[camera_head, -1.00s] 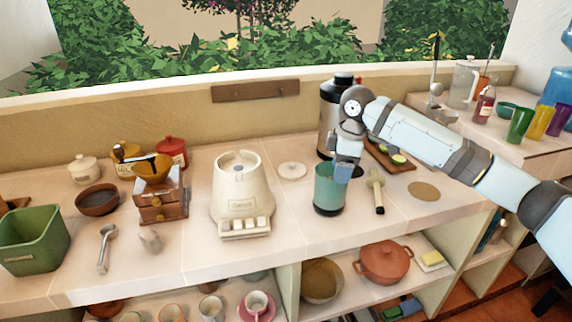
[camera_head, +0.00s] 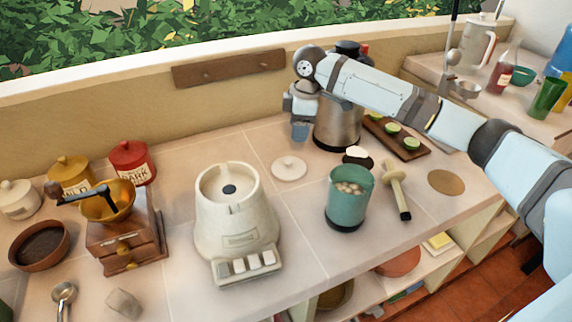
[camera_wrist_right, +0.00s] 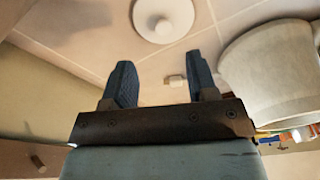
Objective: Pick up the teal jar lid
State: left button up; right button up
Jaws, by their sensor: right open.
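A teal jar (camera_head: 347,208) with a dark base stands open on the counter in the head view, with pale round pieces inside. A round off-white lid with a small knob (camera_head: 289,169) lies flat to its left. No teal-coloured lid shows. My right gripper (camera_head: 300,134) is above the counter behind this lid, open and apart from it. The right wrist view shows its two dark fingers (camera_wrist_right: 160,75) spread apart, with the off-white lid (camera_wrist_right: 163,18) beyond the fingertips. My left gripper is not in view.
A cream appliance (camera_head: 238,225) stands left of the lid. A metal canister (camera_head: 338,125) is right beside my gripper. A dark disc with a white top (camera_head: 357,156) is behind the jar.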

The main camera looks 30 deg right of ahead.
send_over(289, 160)
jog(key=d, duration=0.2)
jog(key=f, duration=0.5)
jog(key=shift+s+a, duration=0.2)
jog(key=shift+s, duration=0.05)
jog(key=shift+w+a+f+b, duration=0.1)
jog(key=shift+a+f, duration=0.15)
jog(key=shift+f, duration=0.6)
jog(key=shift+w+a+f+b, duration=0.15)
jog(key=shift+a+f, duration=0.15)
jog(key=shift+f, duration=0.55)
jog(key=shift+s+a+f+b, duration=0.1)
jog(key=shift+a+f, duration=0.15)
jog(key=shift+f, duration=0.6)
jog(key=c, duration=0.9)
jog(key=shift+r, duration=0.15)
jog(key=shift+c, duration=0.2)
